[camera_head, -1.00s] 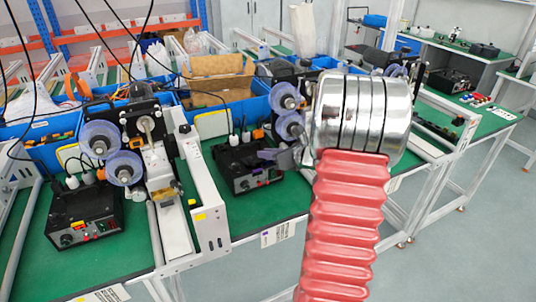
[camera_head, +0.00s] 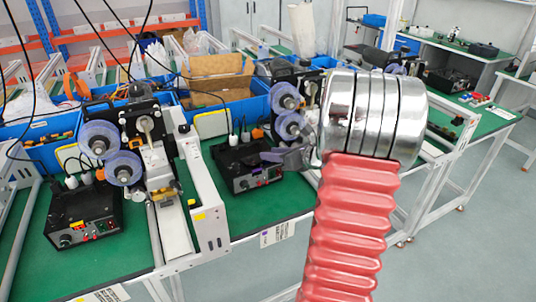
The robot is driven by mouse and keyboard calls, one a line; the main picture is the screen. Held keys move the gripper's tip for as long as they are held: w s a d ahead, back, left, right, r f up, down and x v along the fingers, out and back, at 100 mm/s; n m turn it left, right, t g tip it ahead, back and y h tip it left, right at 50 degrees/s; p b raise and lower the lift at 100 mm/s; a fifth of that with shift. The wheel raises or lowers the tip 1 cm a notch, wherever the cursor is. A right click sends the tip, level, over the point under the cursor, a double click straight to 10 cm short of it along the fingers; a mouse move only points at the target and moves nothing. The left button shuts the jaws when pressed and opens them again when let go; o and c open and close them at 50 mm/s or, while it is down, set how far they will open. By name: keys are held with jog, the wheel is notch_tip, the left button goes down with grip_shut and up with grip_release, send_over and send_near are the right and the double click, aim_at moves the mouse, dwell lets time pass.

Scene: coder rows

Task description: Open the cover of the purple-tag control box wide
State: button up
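A black control box (camera_head: 248,170) sits on the green bench in the middle of the view, with knobs and a small purple patch on its front. A label with a purple mark (camera_head: 277,235) is on the bench edge below it. The box's top looks closed. My gripper (camera_head: 288,157) is just right of the box, near its upper right corner; only a grey-purple finger part shows. My arm's metal rings and red sleeve hide the rest, so its opening and any contact with the box are unclear.
Another black control box (camera_head: 84,217) stands at the left. A white rail frame (camera_head: 203,195) stands between the boxes. Reel machines (camera_head: 135,145) and blue bins (camera_head: 232,112) are behind. Thin black cables hang at the upper left. The floor at the right is clear.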

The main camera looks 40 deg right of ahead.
jog(key=v, duration=1)
jog(key=shift+s, duration=0.25)
jog(key=shift+f, duration=0.35)
jog(key=x, duration=1.3)
jog(key=shift+w, duration=0.45)
jog(key=shift+c, duration=0.5)
grip_shut()
